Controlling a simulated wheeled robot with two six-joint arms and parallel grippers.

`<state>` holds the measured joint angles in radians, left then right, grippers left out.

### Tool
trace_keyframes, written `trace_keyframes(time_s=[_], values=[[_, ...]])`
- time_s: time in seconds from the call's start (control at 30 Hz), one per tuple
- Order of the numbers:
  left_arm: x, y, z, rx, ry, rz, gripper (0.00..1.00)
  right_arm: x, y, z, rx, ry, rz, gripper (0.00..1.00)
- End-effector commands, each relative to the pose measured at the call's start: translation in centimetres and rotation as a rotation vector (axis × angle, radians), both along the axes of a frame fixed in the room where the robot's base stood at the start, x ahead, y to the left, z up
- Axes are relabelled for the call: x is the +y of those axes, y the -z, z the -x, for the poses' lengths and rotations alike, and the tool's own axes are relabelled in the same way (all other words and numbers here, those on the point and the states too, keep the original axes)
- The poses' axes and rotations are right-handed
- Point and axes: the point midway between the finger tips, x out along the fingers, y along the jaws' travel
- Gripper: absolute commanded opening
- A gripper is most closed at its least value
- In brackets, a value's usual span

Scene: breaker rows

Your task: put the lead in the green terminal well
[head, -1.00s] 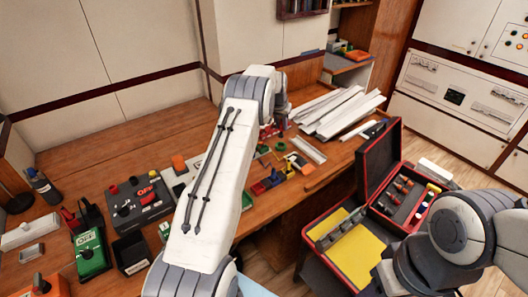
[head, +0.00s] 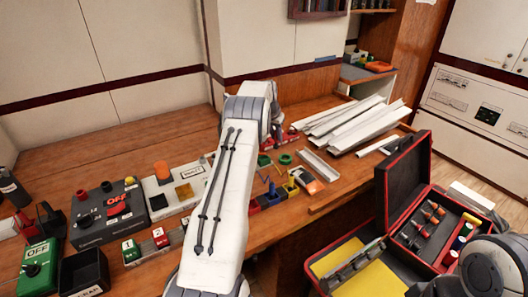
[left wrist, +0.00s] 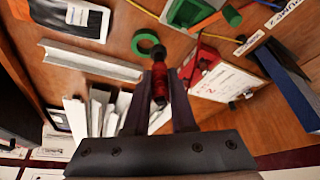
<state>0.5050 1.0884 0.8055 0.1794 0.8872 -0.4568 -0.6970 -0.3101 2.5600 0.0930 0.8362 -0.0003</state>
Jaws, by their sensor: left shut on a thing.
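In the left wrist view my left gripper (left wrist: 160,88) is shut on a slim red and black lead (left wrist: 159,72), held above the wooden bench. A green open-topped block (left wrist: 190,12), which looks like the green terminal well, lies beyond the fingertips at the top edge, apart from the lead. A small green piece (head: 264,160) in the head view may be the same block. In the head view my left arm reaches across the bench, and its wrist hides most of the gripper and the lead. My right gripper is out of view.
A green ring (left wrist: 148,43) lies near the lead. A red box (left wrist: 210,75) with a white label is close on the right. Small blue (head: 273,195) and yellow (head: 291,187) blocks, white trunking (head: 350,120) and an open toolcase (head: 410,195) stand around.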

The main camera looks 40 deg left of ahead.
Motion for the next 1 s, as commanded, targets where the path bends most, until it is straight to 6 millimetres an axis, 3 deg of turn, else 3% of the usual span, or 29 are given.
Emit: trace_keyframes(time_s=[0.1,0.3,0.47,0.7,1.0], values=[[2.3,1.5,1.3,0.003,-0.003,0.002,0.00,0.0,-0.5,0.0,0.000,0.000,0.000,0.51],[4.3,3.0,2.2,0.000,0.002,-0.001,0.00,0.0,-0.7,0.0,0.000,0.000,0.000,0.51],[4.4,3.9,2.4,0.002,0.004,0.002,0.00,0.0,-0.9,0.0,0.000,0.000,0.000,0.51],[4.3,7.1,2.3,0.002,0.005,0.002,0.00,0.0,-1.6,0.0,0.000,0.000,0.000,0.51],[4.3,7.5,2.3,0.000,0.005,-0.001,0.00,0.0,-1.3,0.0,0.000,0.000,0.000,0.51]])
